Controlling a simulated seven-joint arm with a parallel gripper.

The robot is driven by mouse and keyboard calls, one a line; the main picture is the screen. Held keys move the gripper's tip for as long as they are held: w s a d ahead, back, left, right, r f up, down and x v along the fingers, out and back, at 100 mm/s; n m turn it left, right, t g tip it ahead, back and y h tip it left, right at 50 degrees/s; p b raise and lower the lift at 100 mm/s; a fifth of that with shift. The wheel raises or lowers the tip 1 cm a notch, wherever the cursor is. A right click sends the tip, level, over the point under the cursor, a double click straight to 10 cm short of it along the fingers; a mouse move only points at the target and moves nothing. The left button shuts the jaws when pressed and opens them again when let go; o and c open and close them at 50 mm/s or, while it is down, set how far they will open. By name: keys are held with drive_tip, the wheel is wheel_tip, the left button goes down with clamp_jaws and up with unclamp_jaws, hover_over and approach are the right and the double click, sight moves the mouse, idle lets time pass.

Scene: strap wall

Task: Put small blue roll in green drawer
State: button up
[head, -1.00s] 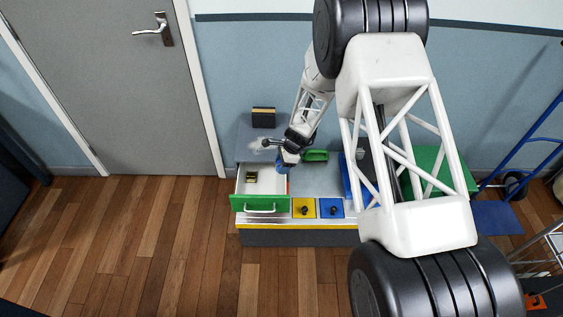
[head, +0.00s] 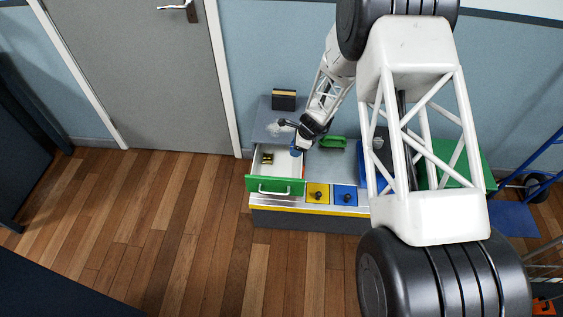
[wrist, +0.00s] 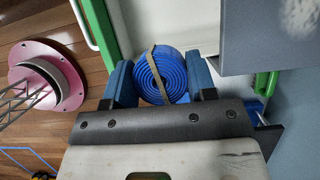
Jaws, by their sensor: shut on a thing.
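The small blue roll (wrist: 158,76) is a coiled blue strap with a tan band across it. My gripper (wrist: 160,85) is shut on it, one finger on each side. In the head view my gripper (head: 298,146) holds the roll (head: 295,152) at the back right part of the open green drawer, near its right wall. I cannot tell its exact height. The green drawer (head: 274,186) is pulled out, with a green front, white handle and pale inside. In the wrist view its green front (wrist: 99,28) shows at the upper left.
A small yellow and black thing (head: 266,159) lies in the drawer. A black and yellow box (head: 284,99) and a clear object (head: 274,128) stand on the grey top behind. Yellow (head: 318,194) and blue (head: 345,195) fronts with dark knobs are at the right.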

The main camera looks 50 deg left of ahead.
drive_tip(key=m, duration=0.1)
drive_tip(key=a+m, duration=0.1)
drive_tip(key=m+t, duration=0.1)
drive_tip(key=shift+s+a+f+y, duration=0.2)
drive_tip(key=shift+s+f+y, duration=0.05)
drive_tip(key=shift+f+y, duration=0.05)
drive_tip(key=m, duration=0.2)
drive_tip(key=a+m+t, duration=0.1)
drive_tip(key=shift+s+f+y, duration=0.15)
drive_tip(key=shift+f+y, duration=0.1)
drive_tip(key=shift+y, duration=0.05)
drive_tip(key=m, duration=0.1)
drive_tip(key=m+t, duration=0.1)
drive_tip(key=m, duration=0.3)
drive_tip(key=shift+a+f+t, duration=0.1)
drive_tip(key=shift+f+t, duration=0.25)
drive_tip(key=shift+t, duration=0.05)
approach(286, 169)
drive_tip(key=x, duration=0.4)
drive_tip(key=shift+d+f, duration=0.3)
drive_tip(key=shift+f, duration=0.1)
drive_tip(key=shift+a, duration=0.2)
drive_tip(key=shift+a, duration=0.3)
